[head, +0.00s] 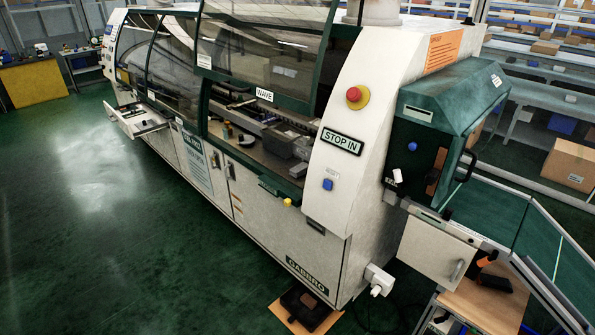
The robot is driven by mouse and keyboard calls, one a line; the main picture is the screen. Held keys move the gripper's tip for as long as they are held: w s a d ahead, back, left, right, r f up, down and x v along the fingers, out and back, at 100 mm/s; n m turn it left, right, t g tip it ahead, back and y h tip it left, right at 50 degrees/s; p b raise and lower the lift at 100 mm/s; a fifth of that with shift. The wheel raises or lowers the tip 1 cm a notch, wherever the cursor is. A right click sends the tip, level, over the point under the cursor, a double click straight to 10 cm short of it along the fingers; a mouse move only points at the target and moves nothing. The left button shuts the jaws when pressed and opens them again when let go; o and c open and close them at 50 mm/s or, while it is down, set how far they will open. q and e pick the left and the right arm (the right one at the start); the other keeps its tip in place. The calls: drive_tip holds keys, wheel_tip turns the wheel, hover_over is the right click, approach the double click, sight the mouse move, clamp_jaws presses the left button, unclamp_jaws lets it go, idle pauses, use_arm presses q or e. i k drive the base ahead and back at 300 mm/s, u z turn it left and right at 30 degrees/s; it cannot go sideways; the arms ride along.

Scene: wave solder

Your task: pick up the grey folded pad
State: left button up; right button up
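I cannot make out a grey folded pad for certain. A small light grey item (298,170) lies inside the open bay of the wave solder machine (240,203), near its right end. It is too small to tell whether it is a folded pad. A dark grey block (280,142) sits just behind it, also inside the bay. Neither of my grippers shows in the head view.
The raised glass hood (270,45) hangs above the bay. An open drawer (135,118) juts out at the left. A wooden-topped bench (490,300) with dark tools stands at lower right. A dark item on cardboard (305,308) lies below the machine. Green floor (70,220) at left is clear.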

sight(296, 171)
drive_tip(key=u, duration=0.1)
drive_tip(key=i, duration=0.3)
drive_tip(key=u, duration=0.8)
drive_tip(key=i, duration=2.7)
drive_tip(key=z, duration=0.85)
